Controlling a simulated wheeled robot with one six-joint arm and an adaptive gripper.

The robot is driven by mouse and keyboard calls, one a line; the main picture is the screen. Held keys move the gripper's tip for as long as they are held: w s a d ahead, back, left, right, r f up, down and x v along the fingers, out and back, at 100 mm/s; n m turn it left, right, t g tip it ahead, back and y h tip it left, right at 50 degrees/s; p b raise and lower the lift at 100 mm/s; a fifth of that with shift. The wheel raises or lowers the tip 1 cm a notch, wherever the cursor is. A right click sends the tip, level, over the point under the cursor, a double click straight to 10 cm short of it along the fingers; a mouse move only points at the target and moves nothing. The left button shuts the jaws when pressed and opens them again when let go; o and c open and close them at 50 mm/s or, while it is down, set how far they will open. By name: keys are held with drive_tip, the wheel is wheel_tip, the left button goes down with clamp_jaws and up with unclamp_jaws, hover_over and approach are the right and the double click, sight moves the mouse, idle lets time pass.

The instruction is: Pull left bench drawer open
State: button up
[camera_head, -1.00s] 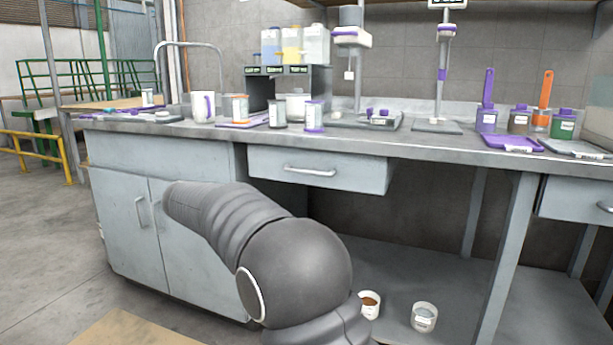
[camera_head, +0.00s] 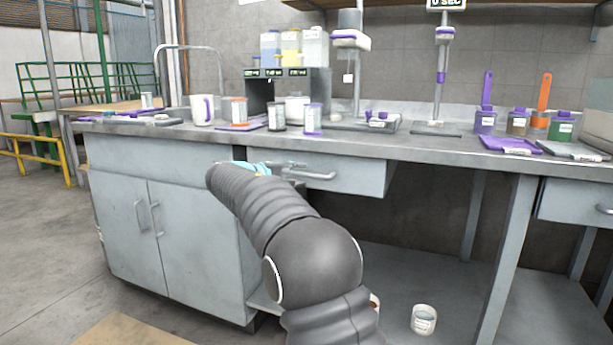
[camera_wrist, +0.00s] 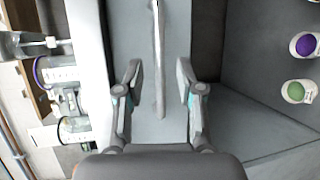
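The left bench drawer (camera_head: 350,176) is a pale grey front under the worktop, and it looks closed. Its silver bar handle (camera_head: 310,174) sits on the front. My gripper (camera_head: 258,168) is mostly hidden behind my arm in the head view, just left of the handle. In the wrist view my gripper (camera_wrist: 158,72) is open, with one finger on each side of the handle (camera_wrist: 159,50). Gaps show between the bar and both fingers. The drawer front (camera_wrist: 178,40) lies behind the bar in that view.
A two-door cabinet (camera_head: 150,225) stands left of the drawer. The worktop (camera_head: 420,146) carries a mug (camera_head: 203,109), jars, a dispenser and stands. A white cup (camera_head: 423,319) sits on the lower shelf. A purple-topped pot (camera_wrist: 305,45) and a green-topped pot (camera_wrist: 297,91) show at right in the wrist view.

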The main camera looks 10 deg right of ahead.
sight(305, 175)
drive_tip(key=shift+x, duration=1.9)
drive_tip(key=shift+c, duration=0.2)
clamp_jaws()
